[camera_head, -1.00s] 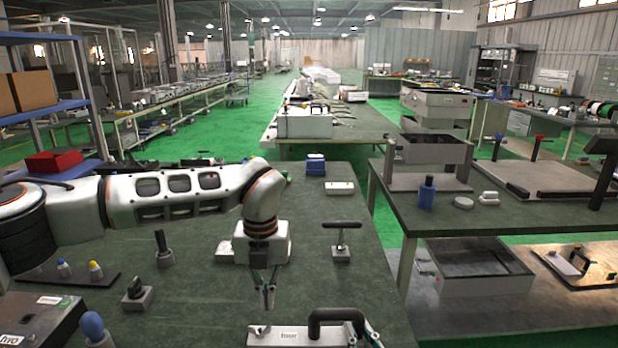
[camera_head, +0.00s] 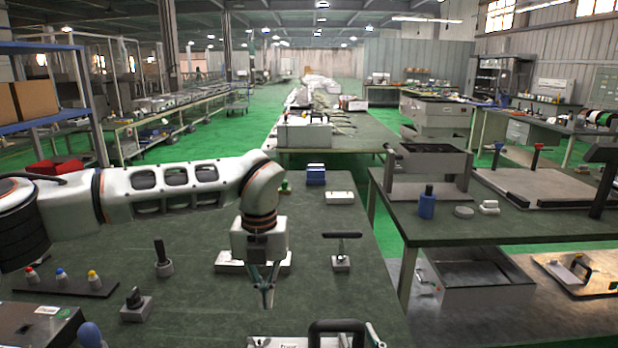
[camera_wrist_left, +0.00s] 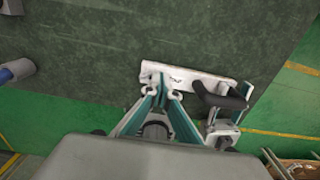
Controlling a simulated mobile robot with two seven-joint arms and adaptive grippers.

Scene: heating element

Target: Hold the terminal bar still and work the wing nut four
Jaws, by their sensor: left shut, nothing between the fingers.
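A white bar-like fixture with a printed label (camera_head: 290,343) lies at the bottom edge of the head view, partly cut off. In the left wrist view the white plate (camera_wrist_left: 185,78) shows almost whole, with a black curved handle (camera_wrist_left: 222,98) at its right end. My left gripper (camera_head: 267,302) points down, shut and empty, just behind the fixture; in the wrist view its fingertips (camera_wrist_left: 160,88) overlap the plate's left end. My right gripper (camera_head: 374,338) shows only in part, beside the handle; its grip is unclear. I cannot make out a wing nut.
A white block (camera_head: 225,262) lies behind my left gripper, and a black T-handled stand (camera_head: 341,255) stands to its right. Coloured pegs on a dark strip (camera_head: 62,286) and a black-knobbed block (camera_head: 136,304) stand to the left. The table's right edge is close to the stand.

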